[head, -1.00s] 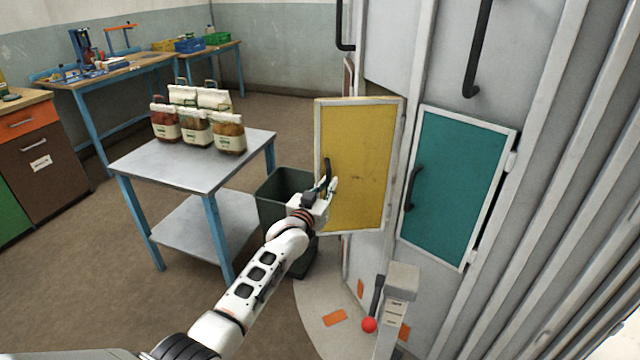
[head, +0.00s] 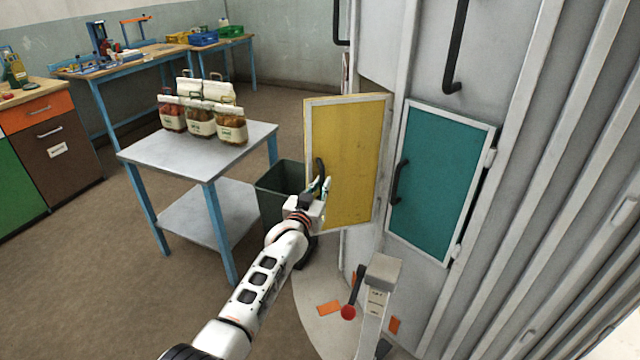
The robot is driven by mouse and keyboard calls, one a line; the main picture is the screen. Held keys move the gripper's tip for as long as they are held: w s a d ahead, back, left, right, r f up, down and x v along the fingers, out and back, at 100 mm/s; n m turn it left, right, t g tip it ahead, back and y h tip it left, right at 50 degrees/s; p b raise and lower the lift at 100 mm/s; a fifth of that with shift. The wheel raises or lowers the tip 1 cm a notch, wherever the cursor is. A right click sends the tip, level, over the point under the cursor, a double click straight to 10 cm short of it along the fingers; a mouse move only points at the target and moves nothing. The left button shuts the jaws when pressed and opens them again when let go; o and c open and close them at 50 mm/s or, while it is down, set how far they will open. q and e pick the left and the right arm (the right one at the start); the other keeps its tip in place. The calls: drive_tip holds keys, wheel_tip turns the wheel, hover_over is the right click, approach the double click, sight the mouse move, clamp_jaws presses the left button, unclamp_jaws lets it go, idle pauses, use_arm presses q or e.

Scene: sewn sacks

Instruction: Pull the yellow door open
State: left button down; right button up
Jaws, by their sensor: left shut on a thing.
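The yellow door (head: 352,150) has a pale metal frame and stands ajar, swung out from the grey cabinet wall, with its hinge side at the right. Its dark handle (head: 319,168) is near the left edge. My left gripper (head: 321,188) is shut on this handle, and its fingers hide the handle's lower part. My right gripper is not in view.
A teal door (head: 440,185) with a black handle is shut, right of the yellow one. A dark bin (head: 277,190) stands behind my left gripper. A metal table (head: 190,150) with several sacks is left. A red-knobbed lever (head: 348,312) stands in front.

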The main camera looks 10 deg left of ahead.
use_arm(q)
drive_tip(key=shift+d+r, duration=0.15)
idle(0.3)
drive_tip(key=c, duration=2.1)
unclamp_jaws()
drive_tip(key=shift+s, duration=0.1)
drive_tip(key=s+a, duration=0.2)
drive_tip(key=s, duration=0.9)
drive_tip(key=shift+s, duration=0.35)
